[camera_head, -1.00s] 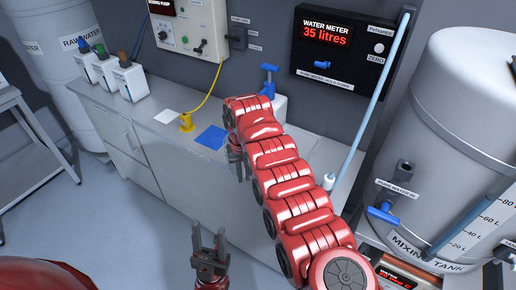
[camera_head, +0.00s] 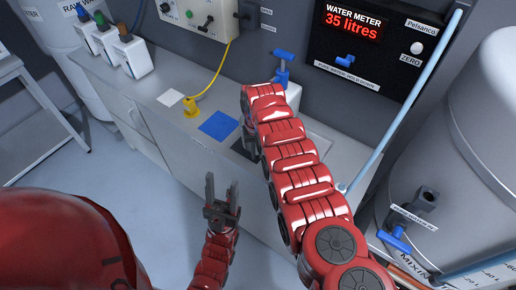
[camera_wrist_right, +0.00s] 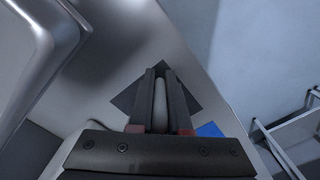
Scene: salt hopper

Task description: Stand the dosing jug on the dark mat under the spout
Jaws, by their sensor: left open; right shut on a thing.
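The dark mat (camera_head: 243,150) lies on the counter, partly hidden by my right arm. In the right wrist view the dark mat (camera_wrist_right: 186,97) shows around and behind the fingers. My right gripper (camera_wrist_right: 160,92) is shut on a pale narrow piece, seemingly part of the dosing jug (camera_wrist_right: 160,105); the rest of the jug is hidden. In the head view my right gripper (camera_head: 249,138) is over or beside the mat; its height is unclear. My left gripper (camera_head: 222,195) is open and empty in front of the counter. The spout is not clearly visible.
A blue tap (camera_head: 283,66) stands behind my right arm. A pale blue pipe (camera_head: 402,105) and the mixing tank (camera_head: 475,150) are at right.

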